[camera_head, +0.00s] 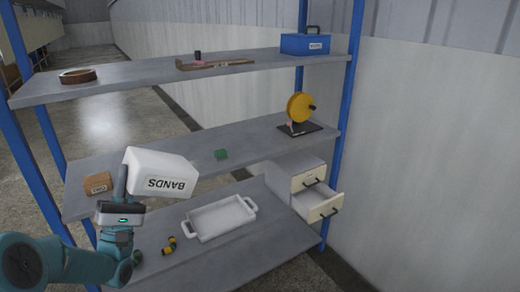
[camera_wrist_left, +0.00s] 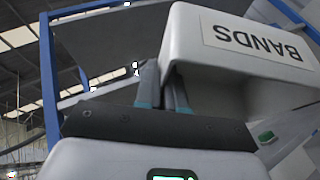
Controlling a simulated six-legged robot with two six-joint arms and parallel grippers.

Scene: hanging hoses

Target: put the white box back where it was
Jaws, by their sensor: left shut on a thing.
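The white box (camera_head: 161,173) is labelled BANDS, and the lettering is upside down in the head view. My left gripper (camera_head: 124,186) is shut on the box at its left side and holds it in front of the middle shelf (camera_head: 255,146). In the left wrist view the box (camera_wrist_left: 245,62) fills the upper right, also with inverted lettering, and the fingers of my left gripper (camera_wrist_left: 174,88) press together at its edge. My right gripper is in neither view.
On the middle shelf are a brown box (camera_head: 98,183), a green block (camera_head: 221,154) and a yellow reel (camera_head: 300,107). The lower shelf holds a white tray (camera_head: 220,217) and a drawer unit with one open drawer (camera_head: 318,202). A blue case (camera_head: 305,44) is on top.

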